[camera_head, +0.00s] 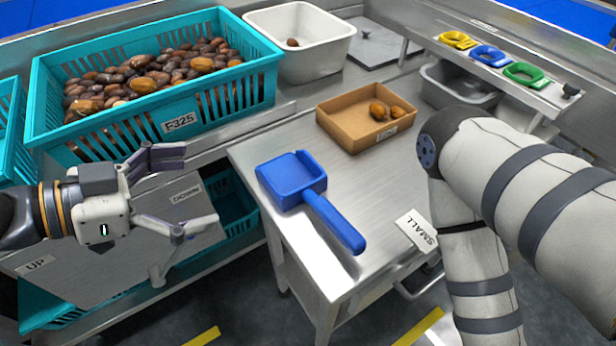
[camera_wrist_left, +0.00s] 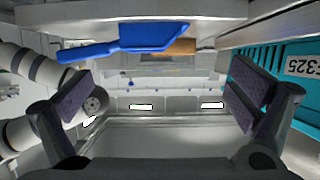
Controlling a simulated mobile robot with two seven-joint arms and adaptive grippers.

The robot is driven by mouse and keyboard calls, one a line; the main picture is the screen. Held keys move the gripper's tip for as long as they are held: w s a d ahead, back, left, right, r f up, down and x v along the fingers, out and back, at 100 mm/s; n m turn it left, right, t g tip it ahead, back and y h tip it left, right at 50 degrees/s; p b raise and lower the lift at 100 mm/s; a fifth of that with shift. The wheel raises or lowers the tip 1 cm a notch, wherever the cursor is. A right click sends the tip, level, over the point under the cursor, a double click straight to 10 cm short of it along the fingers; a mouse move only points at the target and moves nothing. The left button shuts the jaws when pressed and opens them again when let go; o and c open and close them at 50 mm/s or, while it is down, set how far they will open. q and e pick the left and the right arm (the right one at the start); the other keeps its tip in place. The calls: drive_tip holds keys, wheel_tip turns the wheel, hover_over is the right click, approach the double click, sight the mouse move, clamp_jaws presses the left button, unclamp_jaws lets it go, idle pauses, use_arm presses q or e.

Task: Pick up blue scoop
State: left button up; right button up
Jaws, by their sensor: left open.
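The blue scoop (camera_head: 293,181) lies on the steel table (camera_head: 385,188), its square pan toward the back left and its handle pointing to the front right, the end near the table's front edge. In the left wrist view the scoop (camera_wrist_left: 150,38) shows near the top, beyond the fingers. My left gripper (camera_head: 200,188) is open and empty, to the left of the scoop and apart from it, with its fingers pointing toward it. Its fingers also show in the left wrist view (camera_wrist_left: 162,100). My right arm is at the right; its gripper is out of view.
A brown box (camera_head: 345,135) with a few dates stands behind the scoop. A teal crate (camera_head: 225,98) full of dates is at the back left, beside a white bin (camera_head: 330,62). Yellow, blue and green items (camera_head: 490,56) sit on a shelf.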

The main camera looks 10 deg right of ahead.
sight(266, 181)
use_arm(q)
drive_tip(key=x, duration=0.7)
drive_tip(key=s+x, duration=0.1)
drive_tip(key=x, duration=0.2)
drive_tip(key=shift+d+f+b, duration=0.2)
drive_tip(key=shift+d+b, duration=0.1)
drive_tip(key=shift+d, duration=0.05)
drive_tip(key=c, duration=1.4)
